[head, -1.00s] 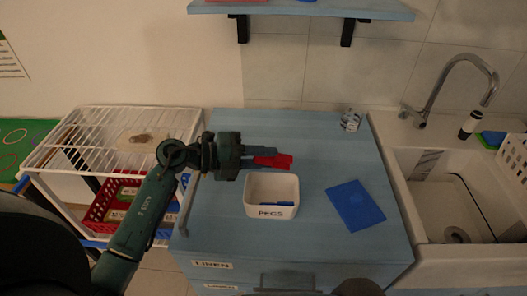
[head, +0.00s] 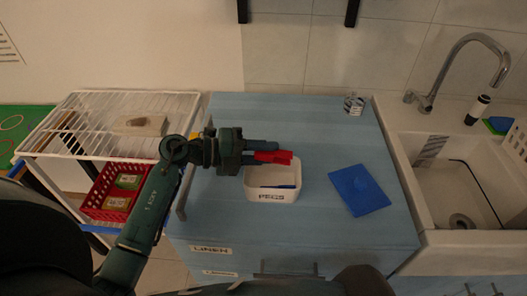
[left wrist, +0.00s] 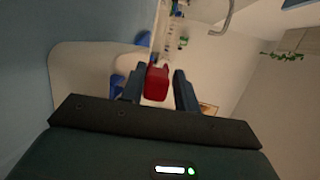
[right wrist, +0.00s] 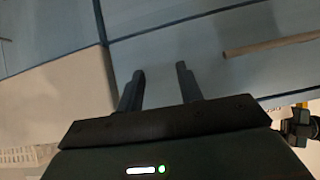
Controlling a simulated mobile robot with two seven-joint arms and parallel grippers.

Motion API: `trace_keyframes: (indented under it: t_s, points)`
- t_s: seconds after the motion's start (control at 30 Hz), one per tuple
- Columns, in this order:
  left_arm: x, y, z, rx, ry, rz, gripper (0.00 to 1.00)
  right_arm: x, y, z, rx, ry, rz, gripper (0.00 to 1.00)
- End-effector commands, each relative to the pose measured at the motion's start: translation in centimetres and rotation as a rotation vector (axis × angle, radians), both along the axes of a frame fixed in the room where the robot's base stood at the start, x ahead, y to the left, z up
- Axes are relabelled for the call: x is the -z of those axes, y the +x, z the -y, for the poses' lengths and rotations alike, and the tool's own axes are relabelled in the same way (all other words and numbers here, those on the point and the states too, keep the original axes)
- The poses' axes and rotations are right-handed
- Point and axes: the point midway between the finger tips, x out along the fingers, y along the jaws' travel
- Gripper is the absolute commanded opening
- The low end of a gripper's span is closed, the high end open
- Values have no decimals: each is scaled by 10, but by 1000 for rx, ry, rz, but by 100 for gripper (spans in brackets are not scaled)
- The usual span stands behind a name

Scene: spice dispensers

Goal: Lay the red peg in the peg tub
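The red peg (head: 272,157) is held by my left gripper (head: 268,151), with its end sticking out to the right of the fingertips. In the left wrist view the peg (left wrist: 157,82) sits between the two fingers. The white peg tub (head: 271,196), labelled PEGS, stands on the blue cabinet top. The peg and fingers are over the tub's back part and hide its far rim. A blue peg (head: 284,187) shows inside the tub. My right gripper (right wrist: 162,82) is open and empty in the right wrist view, in front of blue surfaces.
A blue flat board (head: 358,190) lies right of the tub. A small patterned item (head: 354,105) stands at the back right of the top. A sink (head: 455,185) is at the right. A wire rack (head: 110,120) with a red basket (head: 118,192) stands at the left.

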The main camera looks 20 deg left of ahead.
Motion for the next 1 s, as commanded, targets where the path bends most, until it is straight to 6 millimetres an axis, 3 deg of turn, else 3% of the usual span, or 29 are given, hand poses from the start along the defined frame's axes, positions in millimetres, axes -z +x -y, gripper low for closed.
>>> trace_keyframes:
  t_s: [0.23, 0.57, 1.0]
  points:
    - [0, 0, 0, 0, 0, 0, 51, 1, -2, 0, -3, -3, -2, 36]
    - [-1, -4, -7, -1, 2, 0, 51, 4, -3, 1, -6, -5, -6, 36]
    - [-17, -49, -82, -1, 5, -1, 51, 7, 1, -8, -21, 12, 26, 36]
